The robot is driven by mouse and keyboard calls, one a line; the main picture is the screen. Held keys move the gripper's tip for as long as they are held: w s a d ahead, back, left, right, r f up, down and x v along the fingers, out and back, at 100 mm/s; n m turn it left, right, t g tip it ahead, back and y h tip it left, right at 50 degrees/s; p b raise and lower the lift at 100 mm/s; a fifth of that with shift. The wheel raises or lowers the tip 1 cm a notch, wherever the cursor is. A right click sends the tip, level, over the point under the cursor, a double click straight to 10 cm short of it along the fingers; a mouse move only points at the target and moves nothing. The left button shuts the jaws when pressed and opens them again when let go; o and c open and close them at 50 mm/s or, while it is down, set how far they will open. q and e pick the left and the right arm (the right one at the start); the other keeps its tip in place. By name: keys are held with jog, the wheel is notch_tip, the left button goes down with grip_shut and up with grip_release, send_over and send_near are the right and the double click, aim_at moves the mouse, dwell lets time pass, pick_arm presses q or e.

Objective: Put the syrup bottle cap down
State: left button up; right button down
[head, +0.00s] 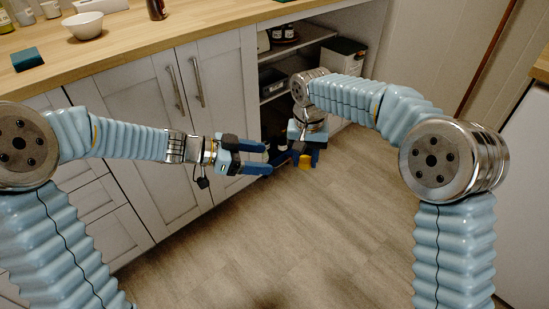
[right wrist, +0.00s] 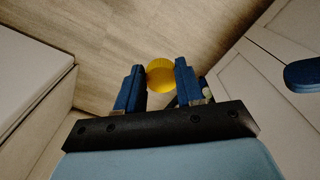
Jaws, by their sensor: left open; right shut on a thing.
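The yellow syrup bottle cap (right wrist: 161,75) is round and sits between the fingertips of my right gripper (right wrist: 160,82) in the right wrist view. In the head view the yellow cap (head: 304,161) shows at the tip of my right gripper (head: 304,155), which points down in front of the open shelves, above the floor. My left gripper (head: 262,158) is open, with its blue fingers pointing right, close beside the right gripper. A blue finger of it also shows at the right edge of the right wrist view. I cannot tell whether anything lies between its fingers.
A wooden counter (head: 130,32) bears a white bowl (head: 85,26), a dark teal block (head: 27,60) and a brown bottle (head: 156,9). Below are white cabinet doors (head: 137,123). Open shelves hold small jars and a box (head: 345,47). The wooden floor (head: 300,225) is clear.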

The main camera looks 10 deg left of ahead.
jog(key=shift+s+d+f+n, duration=0.15)
jog(key=shift+d+f+n, duration=0.1)
jog(key=shift+f+n, duration=0.35)
jog(key=s+d+f+n, duration=0.2)
jog(key=d+f+n, duration=0.2)
jog(key=f+n, duration=0.5)
jog(key=shift+s+n, duration=0.4)
jog(key=shift+n, duration=3.1)
